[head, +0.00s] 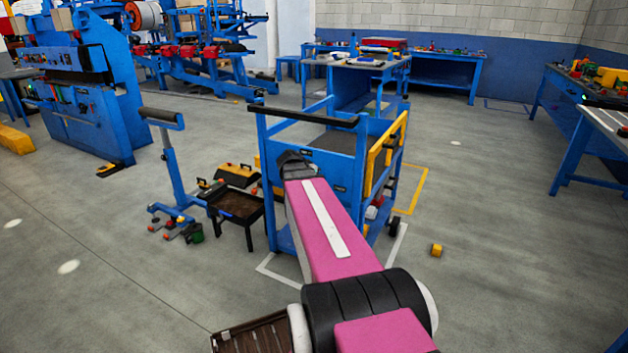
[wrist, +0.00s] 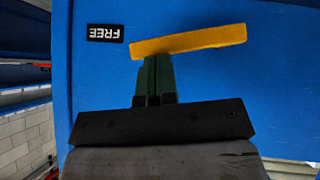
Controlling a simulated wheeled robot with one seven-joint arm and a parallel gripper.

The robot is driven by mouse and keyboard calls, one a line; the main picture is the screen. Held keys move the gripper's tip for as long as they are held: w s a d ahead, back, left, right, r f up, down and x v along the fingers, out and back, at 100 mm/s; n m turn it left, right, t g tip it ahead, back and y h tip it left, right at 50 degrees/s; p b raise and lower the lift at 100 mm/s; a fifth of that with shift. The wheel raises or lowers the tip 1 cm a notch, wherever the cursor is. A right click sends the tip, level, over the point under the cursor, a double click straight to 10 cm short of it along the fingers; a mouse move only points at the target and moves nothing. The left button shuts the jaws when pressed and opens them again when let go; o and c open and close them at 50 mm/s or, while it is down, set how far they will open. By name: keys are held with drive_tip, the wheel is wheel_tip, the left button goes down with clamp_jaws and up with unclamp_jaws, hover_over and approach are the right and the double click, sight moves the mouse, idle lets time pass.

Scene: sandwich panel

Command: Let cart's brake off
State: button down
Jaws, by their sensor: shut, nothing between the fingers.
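The blue cart (head: 362,160) stands ahead of me in the head view, with a black push handle on top. In the wrist view its blue panel (wrist: 280,100) fills most of the picture. A yellow brake lever (wrist: 190,40) lies across it, slightly tilted, its right end higher. A black label reading FREE (wrist: 105,33), upside down, is just left of the lever. My gripper (wrist: 154,62) is shut and empty, its fingertips at the lever's lower edge near the left end. I cannot tell whether they touch it. In the head view my arm hides the fingers.
A blue stand (head: 175,180) and a small dark table (head: 238,212) with tools around them are left of the cart. A small yellow block (head: 436,250) lies on the floor to the right. A workbench (head: 570,140) is at the far right. The floor between is open.

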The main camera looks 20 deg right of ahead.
drive_tip(key=shift+w+a+f, duration=0.3)
drive_tip(key=shift+w+a, duration=0.15)
drive_tip(key=shift+w, duration=0.1)
drive_tip(key=w+d+r+v, duration=0.1)
drive_tip(key=r+v, duration=0.1)
drive_tip(key=v, duration=1)
drive_tip(key=shift+w+r, duration=0.25)
drive_tip(key=shift+r, duration=0.05)
drive_tip(key=shift+a, duration=0.1)
